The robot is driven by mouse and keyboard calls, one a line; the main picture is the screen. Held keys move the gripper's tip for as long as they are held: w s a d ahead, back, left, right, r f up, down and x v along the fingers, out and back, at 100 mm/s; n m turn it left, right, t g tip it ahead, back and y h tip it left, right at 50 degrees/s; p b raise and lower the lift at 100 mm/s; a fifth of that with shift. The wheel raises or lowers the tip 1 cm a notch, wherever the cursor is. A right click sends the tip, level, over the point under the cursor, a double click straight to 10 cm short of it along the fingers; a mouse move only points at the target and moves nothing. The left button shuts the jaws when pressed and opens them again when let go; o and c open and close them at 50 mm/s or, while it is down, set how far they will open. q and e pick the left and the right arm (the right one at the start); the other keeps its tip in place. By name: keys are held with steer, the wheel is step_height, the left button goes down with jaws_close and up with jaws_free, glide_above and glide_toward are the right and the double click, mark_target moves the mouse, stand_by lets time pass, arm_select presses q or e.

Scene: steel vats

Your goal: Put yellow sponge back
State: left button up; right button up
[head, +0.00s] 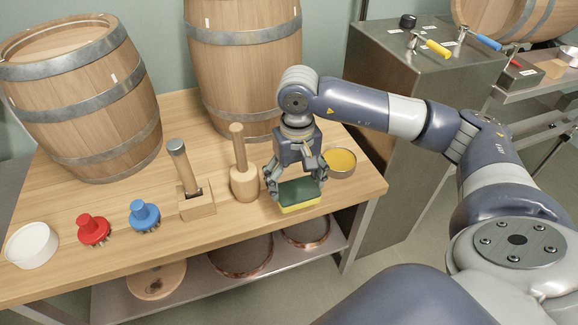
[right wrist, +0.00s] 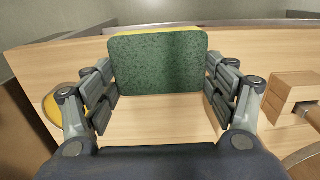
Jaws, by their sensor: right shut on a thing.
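The yellow sponge (head: 301,207) has a dark green scouring layer on top and a yellow body below. It is at the front right of the wooden bench. My right gripper (head: 296,188) points down over it, with its fingers shut on two opposite sides. In the right wrist view the green face of the sponge (right wrist: 158,62) fills the space between the fingers (right wrist: 160,88). I cannot tell whether the sponge touches the bench top or hangs just above it. My left gripper is not in view.
On the bench (head: 100,262), a yellow-filled round tin (head: 342,161) stands right of the gripper and a wooden mallet (head: 243,175) left of it. Further left are a hammer in a block (head: 195,200), blue brush (head: 144,215), red brush (head: 93,229) and white tub (head: 32,246). Barrels (head: 85,95) stand behind.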

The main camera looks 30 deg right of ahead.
steer(key=w+d, duration=0.1)
steer(key=w, duration=0.1)
steer(key=w+d, duration=0.1)
steer(key=w, duration=0.2)
steer(key=w+d+f, duration=0.1)
steer(key=w+d, duration=0.1)
steer(key=w, duration=0.1)
steer(key=shift+w+b, duration=0.2)
steer(key=shift+b, duration=0.1)
steer(key=shift+w+d, duration=0.2)
steer(key=shift+w, duration=0.2)
steer(key=shift+f, duration=0.3)
step_height(320, 180, down, 2)
steer(key=shift+f+b, duration=0.15)
steer(key=shift+b, duration=0.2)
steer(key=shift+f, duration=0.35)
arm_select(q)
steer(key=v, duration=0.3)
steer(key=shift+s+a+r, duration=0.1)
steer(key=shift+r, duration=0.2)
